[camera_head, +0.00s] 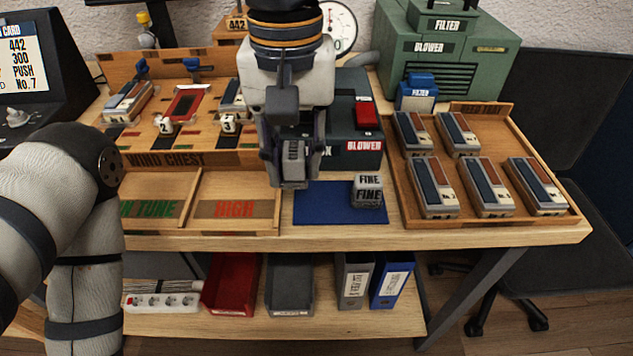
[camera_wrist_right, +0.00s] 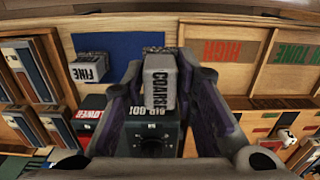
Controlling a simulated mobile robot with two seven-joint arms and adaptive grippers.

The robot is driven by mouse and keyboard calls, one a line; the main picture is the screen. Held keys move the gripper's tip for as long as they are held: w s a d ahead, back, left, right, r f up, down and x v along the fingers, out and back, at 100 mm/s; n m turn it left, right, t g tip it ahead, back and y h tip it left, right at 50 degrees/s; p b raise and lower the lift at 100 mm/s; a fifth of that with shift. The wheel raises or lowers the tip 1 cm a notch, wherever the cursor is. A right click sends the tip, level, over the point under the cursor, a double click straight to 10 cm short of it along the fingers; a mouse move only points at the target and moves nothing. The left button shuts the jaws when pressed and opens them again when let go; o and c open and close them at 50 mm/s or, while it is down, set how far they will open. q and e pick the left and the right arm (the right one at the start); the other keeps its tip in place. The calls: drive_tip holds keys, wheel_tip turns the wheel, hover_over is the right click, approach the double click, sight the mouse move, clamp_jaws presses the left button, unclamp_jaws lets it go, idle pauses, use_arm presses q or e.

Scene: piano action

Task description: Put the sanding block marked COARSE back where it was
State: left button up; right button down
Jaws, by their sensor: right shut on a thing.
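The grey sanding block marked COARSE (camera_wrist_right: 158,80) is between the fingers of my right gripper (camera_wrist_right: 160,95) in the right wrist view. In the head view my right gripper (camera_head: 291,180) points down, shut on the block (camera_head: 294,176), over the left part of the blue mat (camera_head: 325,212). I cannot tell how high the block is above the mat. The sanding block marked FINE (camera_head: 368,190) sits on the right part of the mat, and it also shows in the right wrist view (camera_wrist_right: 89,68). My left arm is at the left of the head view; its gripper is out of view.
A wooden tray of reed blocks (camera_head: 400,212) lies right of the mat. Left of it are compartments marked HIGH (camera_head: 235,209) and IN TUNE (camera_head: 150,208). Behind stand the wind chest (camera_head: 185,159) and the blower box (camera_head: 362,151). The left part of the mat is bare.

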sight(314, 201)
drive_tip(key=f, duration=0.1)
drive_tip(key=w+d+f, duration=0.2)
drive_tip(key=f, duration=0.1)
drive_tip(key=shift+w, duration=0.1)
drive_tip(key=shift+d+f, duration=0.15)
drive_tip(key=shift+f, duration=1.3)
drive_tip(key=shift+f, duration=0.1)
drive_tip(key=c, duration=1.3)
unclamp_jaws()
drive_tip(key=shift+f, duration=0.1)
wheel_tip(314, 201, up, 12)
drive_tip(key=shift+r, duration=0.2)
